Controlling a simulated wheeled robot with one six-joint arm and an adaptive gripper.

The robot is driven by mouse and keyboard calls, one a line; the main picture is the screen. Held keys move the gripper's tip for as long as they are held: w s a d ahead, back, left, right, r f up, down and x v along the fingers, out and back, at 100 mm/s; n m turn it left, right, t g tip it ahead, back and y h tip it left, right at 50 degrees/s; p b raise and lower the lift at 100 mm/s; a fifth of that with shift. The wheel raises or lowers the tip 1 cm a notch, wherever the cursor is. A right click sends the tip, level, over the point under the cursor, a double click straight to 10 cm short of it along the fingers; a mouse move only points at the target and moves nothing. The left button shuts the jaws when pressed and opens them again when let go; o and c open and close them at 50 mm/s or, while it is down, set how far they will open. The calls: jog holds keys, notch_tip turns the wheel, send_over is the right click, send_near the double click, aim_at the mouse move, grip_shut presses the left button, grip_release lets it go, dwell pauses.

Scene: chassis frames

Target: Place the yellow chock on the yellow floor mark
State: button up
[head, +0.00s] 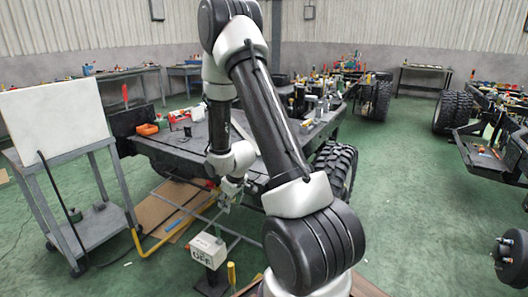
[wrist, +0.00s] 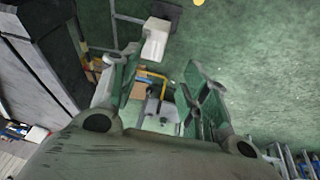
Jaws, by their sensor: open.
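My gripper (head: 230,192) hangs beside the front of the dark chassis table in the head view. In the wrist view its two fingers (wrist: 165,85) are spread apart, with nothing seen held between them. I cannot pick out a yellow chock for certain in either view. A small round yellow spot (wrist: 198,3) lies on the green floor at the top edge of the wrist view; it may be the yellow floor mark. My arm hides part of the floor and chassis in the head view.
A grey cart (head: 92,222) with a white panel (head: 52,120) stands left. The chassis (head: 170,145) carries tools. Green floor (head: 410,200) is clear to the right.

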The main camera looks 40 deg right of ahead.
jog(key=s+a+r+m, duration=0.1)
jog(key=s+r, duration=0.4)
jog(key=r, duration=0.7)
jog(key=s+a+r+m, duration=0.15)
jog(key=s+r, duration=0.35)
jog(key=r, duration=0.7)
jog(key=s+a+r, duration=0.2)
jog(key=s+r, duration=0.2)
jog(key=s, duration=0.5)
jog(key=s+a+r, duration=0.1)
jog(key=s+r, duration=0.4)
jog(key=s, duration=0.4)
jog(key=shift+a, duration=0.4)
jog(key=shift+w+m, duration=0.1)
jog(key=shift+m, duration=0.15)
